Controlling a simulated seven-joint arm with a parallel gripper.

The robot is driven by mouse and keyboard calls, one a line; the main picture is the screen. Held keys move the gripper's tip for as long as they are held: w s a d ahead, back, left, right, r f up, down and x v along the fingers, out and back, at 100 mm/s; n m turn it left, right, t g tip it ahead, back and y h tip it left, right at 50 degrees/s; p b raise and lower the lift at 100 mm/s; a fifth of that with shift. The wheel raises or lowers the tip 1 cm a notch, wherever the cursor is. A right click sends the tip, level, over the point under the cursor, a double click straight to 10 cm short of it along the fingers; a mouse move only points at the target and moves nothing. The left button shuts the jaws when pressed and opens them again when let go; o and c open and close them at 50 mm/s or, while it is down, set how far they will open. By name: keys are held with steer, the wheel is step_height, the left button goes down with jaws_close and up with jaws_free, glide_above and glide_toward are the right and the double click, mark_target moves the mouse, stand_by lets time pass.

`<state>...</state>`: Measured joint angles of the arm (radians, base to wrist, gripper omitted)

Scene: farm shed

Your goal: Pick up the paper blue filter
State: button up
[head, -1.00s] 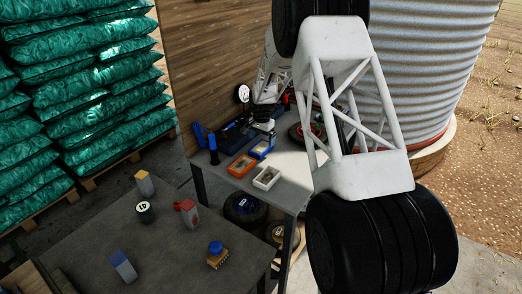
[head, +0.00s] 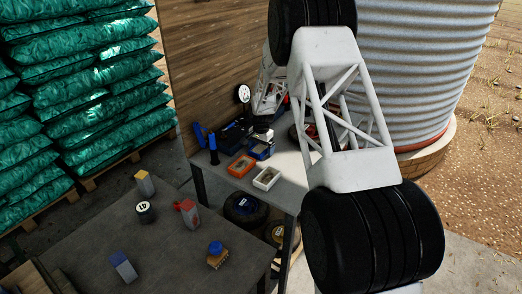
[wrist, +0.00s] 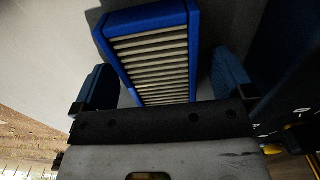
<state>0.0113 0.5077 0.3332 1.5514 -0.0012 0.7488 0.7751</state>
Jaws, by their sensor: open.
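The paper blue filter (wrist: 150,48) fills the upper middle of the wrist view, a blue frame around pale pleated paper. In the head view it is a small blue shape (head: 262,153) on the far workbench, partly hidden by my gripper. My gripper (wrist: 164,66) is open, with one blue finger on each side of the filter and visible gaps between. The near end of the filter is hidden behind the dark gripper body. In the head view my gripper (head: 263,138) is small and right above the filter.
An orange tray (head: 241,166) and a whitish tray (head: 266,178) lie in front of the filter. Blue-handled tools (head: 212,146) stand to the left. A wooden wall (head: 208,60) rises behind the bench. A nearer table (head: 165,250) holds several small objects.

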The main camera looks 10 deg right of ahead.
mark_target(261, 147)
stand_by(0.3)
steer(key=c, duration=1)
steer(key=shift+c, duration=0.2)
steer(key=shift+r, duration=0.2)
steer(key=shift+r, duration=0.55)
steer(key=shift+s+r, duration=0.2)
steer(key=shift+r, duration=0.35)
steer(key=shift+s+r, duration=0.2)
steer(key=shift+r, duration=0.35)
steer(key=s, duration=0.5)
steer(key=s+r, duration=0.1)
steer(key=s, duration=0.9)
steer(key=shift+s+a+r, duration=0.1)
steer(key=shift+r, duration=0.05)
